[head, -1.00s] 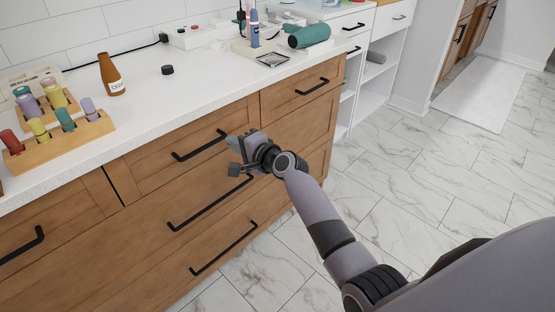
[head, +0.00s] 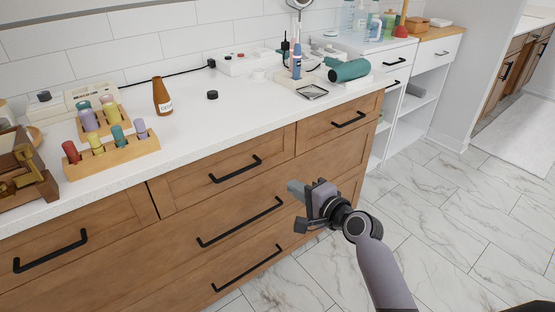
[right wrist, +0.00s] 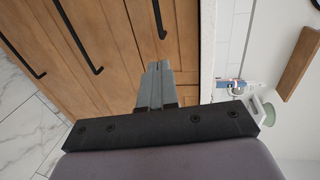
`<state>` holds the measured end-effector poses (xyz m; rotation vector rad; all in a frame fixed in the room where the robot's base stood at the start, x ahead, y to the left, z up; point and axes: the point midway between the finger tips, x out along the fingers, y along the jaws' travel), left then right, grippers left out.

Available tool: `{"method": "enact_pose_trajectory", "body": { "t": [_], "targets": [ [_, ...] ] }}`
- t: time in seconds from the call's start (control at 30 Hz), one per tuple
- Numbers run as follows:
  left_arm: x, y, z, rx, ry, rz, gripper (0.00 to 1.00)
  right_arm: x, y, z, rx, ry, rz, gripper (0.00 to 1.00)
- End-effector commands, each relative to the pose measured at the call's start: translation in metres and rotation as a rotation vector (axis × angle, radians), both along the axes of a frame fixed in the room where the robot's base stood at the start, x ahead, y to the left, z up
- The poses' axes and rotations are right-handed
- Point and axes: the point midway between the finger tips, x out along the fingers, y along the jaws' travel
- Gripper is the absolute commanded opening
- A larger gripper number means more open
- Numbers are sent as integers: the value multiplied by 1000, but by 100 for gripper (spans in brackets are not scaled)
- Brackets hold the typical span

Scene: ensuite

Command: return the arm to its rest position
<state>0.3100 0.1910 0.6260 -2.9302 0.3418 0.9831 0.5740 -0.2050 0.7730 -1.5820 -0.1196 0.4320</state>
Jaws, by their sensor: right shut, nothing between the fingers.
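My right gripper (head: 297,190) is in front of the wooden drawer cabinet (head: 180,240), below the level of the white counter top. It is shut and empty. In the right wrist view its two grey fingers (right wrist: 155,85) lie together, with cabinet fronts and black handles behind them. My right arm (head: 385,275) comes in from the bottom right of the head view. My left gripper is not in view.
The white counter (head: 230,112) holds a brown bottle (head: 162,97), a black cap (head: 212,95), a wooden rack (head: 110,157) with coloured pegs and a teal cylinder (head: 349,70). Black drawer handles (head: 240,222) stick out near my gripper. The marble floor (head: 440,220) on the right is clear.

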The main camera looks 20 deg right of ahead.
Motion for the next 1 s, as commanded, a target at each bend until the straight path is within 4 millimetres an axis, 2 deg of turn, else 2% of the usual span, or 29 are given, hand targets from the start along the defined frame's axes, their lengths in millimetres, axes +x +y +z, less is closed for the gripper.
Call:
{"method": "enact_pose_trajectory", "body": {
  "t": [0.17,0.27,0.37,0.5,0.7,0.83,1.0],
  "targets": [
    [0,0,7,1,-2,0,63,-9,-1,-5,-53,7,2,0],
    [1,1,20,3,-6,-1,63,-30,-5,-19,-196,22,11,0],
    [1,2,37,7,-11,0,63,-66,-8,-37,-418,38,45,0],
    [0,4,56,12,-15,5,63,-126,-10,-56,-761,41,142,0],
    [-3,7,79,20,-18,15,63,-210,-6,-63,-1181,6,339,0],
    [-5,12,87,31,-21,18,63,-248,-2,-61,-1360,-32,449,0],
    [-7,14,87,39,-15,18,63,-271,2,-59,-1464,-65,520,0]
  ]
}}
